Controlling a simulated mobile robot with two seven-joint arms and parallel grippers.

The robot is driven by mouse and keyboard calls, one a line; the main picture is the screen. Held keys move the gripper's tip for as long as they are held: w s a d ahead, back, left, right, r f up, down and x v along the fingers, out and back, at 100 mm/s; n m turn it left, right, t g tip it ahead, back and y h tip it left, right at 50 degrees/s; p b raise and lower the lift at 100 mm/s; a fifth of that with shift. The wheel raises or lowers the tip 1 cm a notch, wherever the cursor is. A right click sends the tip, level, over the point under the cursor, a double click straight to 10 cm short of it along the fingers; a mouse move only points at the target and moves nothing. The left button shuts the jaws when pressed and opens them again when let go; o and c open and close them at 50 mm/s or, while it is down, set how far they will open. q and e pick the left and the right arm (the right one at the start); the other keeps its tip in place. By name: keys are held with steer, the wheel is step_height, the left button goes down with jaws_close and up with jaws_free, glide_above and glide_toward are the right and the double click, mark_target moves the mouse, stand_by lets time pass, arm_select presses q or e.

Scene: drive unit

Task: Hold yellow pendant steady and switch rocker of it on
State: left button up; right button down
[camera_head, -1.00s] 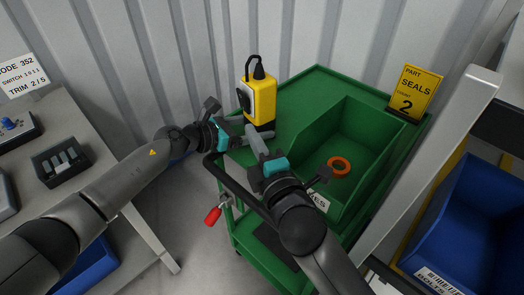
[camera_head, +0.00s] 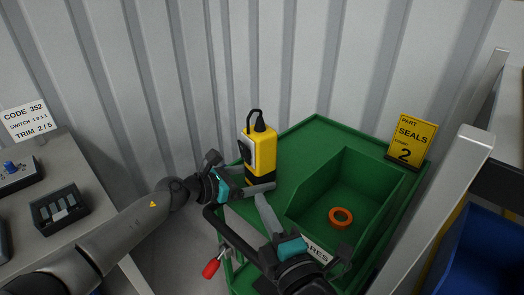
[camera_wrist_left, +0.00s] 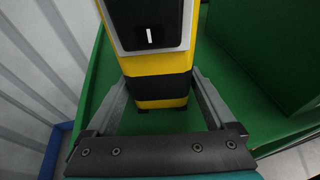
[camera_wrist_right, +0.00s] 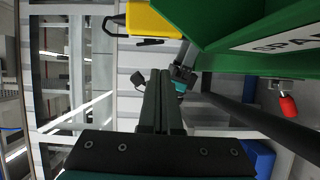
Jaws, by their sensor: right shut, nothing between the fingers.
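The yellow pendant (camera_head: 262,150) stands upright on the green cart top, with a black hook on top and a black band near its base. Its dark front panel (camera_head: 243,150) faces left; in the left wrist view that panel (camera_wrist_left: 150,22) carries a short white bar, and its upper part is cut off. I cannot tell the rocker's position. My left gripper (camera_head: 268,188) is low at the pendant, its open fingers on either side of the black band (camera_wrist_left: 160,88); contact is unclear. My right gripper (camera_head: 258,198) is shut and empty, in front of the pendant and apart from it.
The green cart (camera_head: 316,130) carries an open green bin (camera_head: 375,180) with an orange ring (camera_head: 340,217), and a yellow sign (camera_head: 413,140). A black handle and red-tipped lever (camera_head: 211,268) are at its front left. A corrugated wall stands close behind.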

arm_select(q)
steer(key=shift+o, duration=0.6)
